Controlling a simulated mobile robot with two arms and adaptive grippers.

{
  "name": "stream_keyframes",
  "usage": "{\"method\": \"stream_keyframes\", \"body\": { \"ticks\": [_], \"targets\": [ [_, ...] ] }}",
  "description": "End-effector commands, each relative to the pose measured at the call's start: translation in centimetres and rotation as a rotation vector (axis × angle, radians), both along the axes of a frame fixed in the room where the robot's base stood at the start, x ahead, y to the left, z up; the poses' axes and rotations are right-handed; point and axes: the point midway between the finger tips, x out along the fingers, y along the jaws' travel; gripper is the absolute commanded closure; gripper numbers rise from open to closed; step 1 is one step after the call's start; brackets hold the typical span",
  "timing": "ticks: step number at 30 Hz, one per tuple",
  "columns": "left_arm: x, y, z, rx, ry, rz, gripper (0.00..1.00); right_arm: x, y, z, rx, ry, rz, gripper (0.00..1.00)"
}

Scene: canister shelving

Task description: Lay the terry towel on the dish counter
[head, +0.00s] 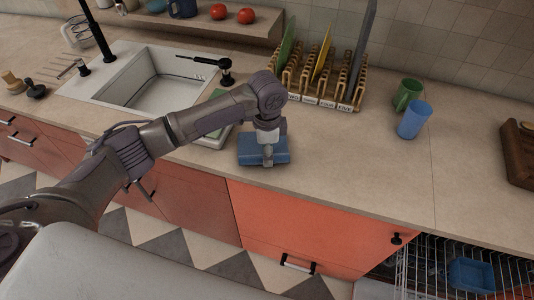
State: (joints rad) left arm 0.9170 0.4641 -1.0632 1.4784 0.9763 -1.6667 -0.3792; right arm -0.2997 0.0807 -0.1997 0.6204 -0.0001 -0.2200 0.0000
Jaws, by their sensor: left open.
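A folded blue towel (252,153) lies on the beige dish counter (310,160), near the front edge and just right of the sink. My left gripper (267,160) is directly over the towel, pointing down, and its fingers cover part of it. The gripper is open. Whether the fingers touch the cloth cannot be told. My right gripper is not in view.
The sink (150,85) is on the left. A wooden dish rack (345,92) with several plates stands behind the gripper. A green mug (407,94) and a blue cup (414,120) stand to the right. An open wire dishwasher rack (455,270) is below right.

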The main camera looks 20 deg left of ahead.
Motion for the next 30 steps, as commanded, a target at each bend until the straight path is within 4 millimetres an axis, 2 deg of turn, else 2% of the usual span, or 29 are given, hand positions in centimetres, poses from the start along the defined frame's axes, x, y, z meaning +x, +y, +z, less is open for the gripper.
{"method": "stream_keyframes", "body": {
  "ticks": [9,15,21,30],
  "targets": [
    [0.1,0.0,6.5,-0.001,-0.005,0.000,0.49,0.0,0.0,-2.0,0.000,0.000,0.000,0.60],
    [0.0,-0.1,9.7,-0.002,-0.002,0.000,0.49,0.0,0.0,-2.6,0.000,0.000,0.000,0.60],
    [0.0,0.0,10.9,0.000,0.001,0.000,0.49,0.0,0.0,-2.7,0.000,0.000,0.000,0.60],
    [0.0,0.0,11.0,0.000,0.001,0.000,0.49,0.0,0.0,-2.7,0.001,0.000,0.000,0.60]
  ]
}}
